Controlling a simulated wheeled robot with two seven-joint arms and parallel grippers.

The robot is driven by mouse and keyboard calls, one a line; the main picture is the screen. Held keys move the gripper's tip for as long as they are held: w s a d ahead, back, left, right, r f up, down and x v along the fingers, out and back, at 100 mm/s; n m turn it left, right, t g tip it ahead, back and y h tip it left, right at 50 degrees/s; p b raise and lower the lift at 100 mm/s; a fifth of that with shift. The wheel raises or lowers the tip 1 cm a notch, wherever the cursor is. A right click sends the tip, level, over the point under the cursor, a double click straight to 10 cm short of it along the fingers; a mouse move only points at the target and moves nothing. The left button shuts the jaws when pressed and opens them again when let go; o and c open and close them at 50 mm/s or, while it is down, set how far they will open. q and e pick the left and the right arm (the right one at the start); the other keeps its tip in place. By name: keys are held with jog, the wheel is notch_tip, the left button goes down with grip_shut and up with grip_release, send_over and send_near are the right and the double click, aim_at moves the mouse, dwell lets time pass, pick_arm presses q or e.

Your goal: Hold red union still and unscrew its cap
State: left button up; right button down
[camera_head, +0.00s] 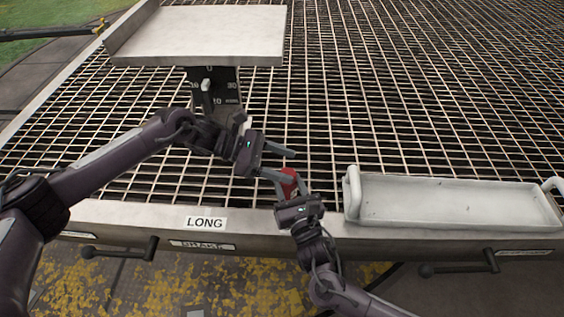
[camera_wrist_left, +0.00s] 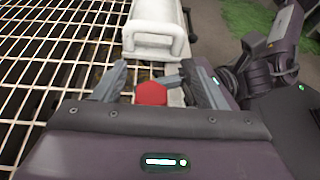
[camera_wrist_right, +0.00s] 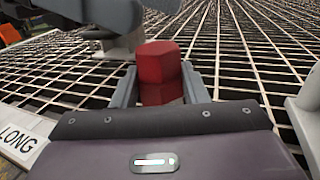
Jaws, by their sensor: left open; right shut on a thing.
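The red union (camera_head: 289,180) is a small faceted red piece above the front edge of the grating. My right gripper (camera_head: 292,187) is shut on it from the front. In the right wrist view the union (camera_wrist_right: 160,68) stands upright between the fingers, with a seam between its upper and lower parts; I cannot tell for sure which part is the cap. My left gripper (camera_head: 284,164) is open beside the union, coming from the left. In the left wrist view the red piece (camera_wrist_left: 151,93) shows between the spread fingers; I see no grip on it.
A white tray with raised handles (camera_head: 460,205) lies on the grating right of my grippers. A pale raised plate (camera_head: 200,35) stands at the back left, above a dark numbered scale (camera_head: 215,85). A LONG label (camera_head: 205,223) marks the front rim. Lever handles (camera_head: 460,268) stick out below it.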

jog(key=shift+r, duration=0.1)
pick_arm(q)
jog(key=shift+w+f, duration=0.15)
jog(key=shift+f, duration=0.85)
jog(key=shift+w+f, duration=0.15)
jog(key=shift+f, duration=0.85)
jog(key=c, duration=1.2)
jog(key=shift+s+f+n+t, duration=0.1)
jog(key=shift+n+t, duration=0.2)
jog(key=shift+t, duration=0.1)
jog(key=shift+c, duration=0.2)
jog(key=n+t, duration=0.2)
jog(key=t, duration=0.1)
jog(key=n+t+y, duration=0.1)
jog(key=shift+s+d+n, duration=0.1)
jog(key=shift+s+n, duration=0.15)
jog(key=shift+n, duration=0.15)
jog(key=shift+c, duration=0.4)
pick_arm(e)
jog(key=c, duration=2.2)
grip_release()
pick_arm(q)
jog(key=shift+n+t+y, duration=0.4)
jog(key=shift+n+t, duration=0.3)
jog(key=shift+t, duration=0.4)
jog(key=shift+w+r, duration=0.1)
jog(key=shift+r, duration=0.1)
